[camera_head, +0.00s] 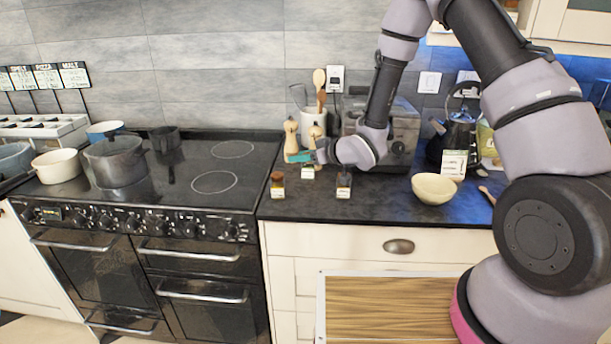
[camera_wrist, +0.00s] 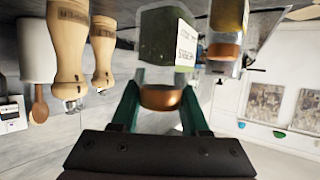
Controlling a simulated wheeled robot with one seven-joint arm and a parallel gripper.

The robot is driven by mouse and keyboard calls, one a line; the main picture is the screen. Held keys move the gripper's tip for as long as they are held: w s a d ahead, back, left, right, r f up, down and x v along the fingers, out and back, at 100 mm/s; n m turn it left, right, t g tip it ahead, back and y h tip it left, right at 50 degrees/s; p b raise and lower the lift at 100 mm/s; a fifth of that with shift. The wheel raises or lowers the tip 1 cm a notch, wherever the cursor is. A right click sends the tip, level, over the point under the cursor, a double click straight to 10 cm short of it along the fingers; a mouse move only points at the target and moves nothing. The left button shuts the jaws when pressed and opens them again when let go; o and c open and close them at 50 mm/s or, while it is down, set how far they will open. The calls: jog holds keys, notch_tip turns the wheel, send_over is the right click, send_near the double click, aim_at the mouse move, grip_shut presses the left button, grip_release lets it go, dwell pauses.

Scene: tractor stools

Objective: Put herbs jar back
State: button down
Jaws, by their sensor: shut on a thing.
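The herbs jar (camera_wrist: 172,42) is dark green with a white label and a copper lid, and shows upside down in the wrist view. My gripper (camera_wrist: 162,95) has its two green fingers on either side of the lid and is shut on it. In the head view my gripper (camera_head: 302,157) is low over the back of the dark counter, by the wooden mills. The held jar's white label (camera_head: 308,173) shows just under the fingers; most of the jar is hidden. I cannot tell whether its base touches the counter.
A jar with a reddish-brown top (camera_head: 277,184) stands left on the counter, a dark jar (camera_head: 344,184) to the right. Wooden mills (camera_head: 291,137) and a utensil pot (camera_head: 311,118) are close behind. A cream bowl (camera_head: 434,188) stands further right. The counter's front strip is clear.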

jog(key=shift+f, duration=2.4)
jog(key=shift+f, duration=0.15)
jog(key=shift+c, duration=2)
grip_release()
